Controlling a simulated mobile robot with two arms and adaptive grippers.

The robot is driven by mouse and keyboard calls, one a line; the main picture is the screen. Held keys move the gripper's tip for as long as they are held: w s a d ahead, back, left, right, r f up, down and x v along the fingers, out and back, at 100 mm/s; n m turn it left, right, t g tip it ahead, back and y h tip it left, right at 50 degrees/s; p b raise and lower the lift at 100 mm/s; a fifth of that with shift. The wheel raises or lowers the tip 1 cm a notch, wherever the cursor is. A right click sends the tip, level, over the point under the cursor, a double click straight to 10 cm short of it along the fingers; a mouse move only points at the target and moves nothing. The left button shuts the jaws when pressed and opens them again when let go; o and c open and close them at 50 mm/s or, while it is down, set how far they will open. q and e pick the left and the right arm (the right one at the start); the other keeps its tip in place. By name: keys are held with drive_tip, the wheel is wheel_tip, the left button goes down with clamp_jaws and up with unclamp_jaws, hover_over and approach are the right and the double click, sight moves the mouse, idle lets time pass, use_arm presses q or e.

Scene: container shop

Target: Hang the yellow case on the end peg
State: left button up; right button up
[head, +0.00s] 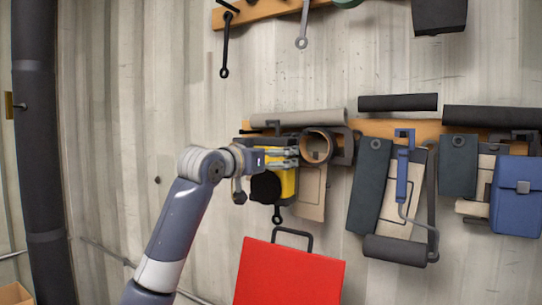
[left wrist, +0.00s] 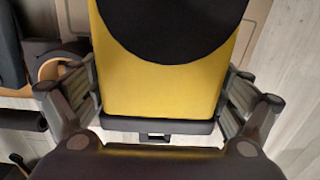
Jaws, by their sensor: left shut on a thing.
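The yellow case (head: 289,184), with a round black patch, is at the left end of the wooden rail in the head view. My left gripper (head: 288,157) is shut on it. In the left wrist view the yellow case (left wrist: 158,88) fills the space between the two fingers, its black edge toward my palm. The end peg is hidden behind the case and gripper, so I cannot tell whether the case touches it. My right gripper is not in view.
The wooden rail (head: 383,128) carries a brown roll (head: 316,147), a blue tool (head: 403,172), dark panels and a blue bag (head: 518,193) right of the case. A red case (head: 290,272) is below. An upper rail (head: 255,12) has hanging tools. The wall left is mostly bare.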

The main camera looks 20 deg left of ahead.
use_arm(q)
drive_tip(key=w+a+f, duration=0.1)
drive_tip(key=a, duration=0.7)
drive_tip(key=shift+a, duration=0.15)
idle(0.5)
drive_tip(key=o, duration=1.1)
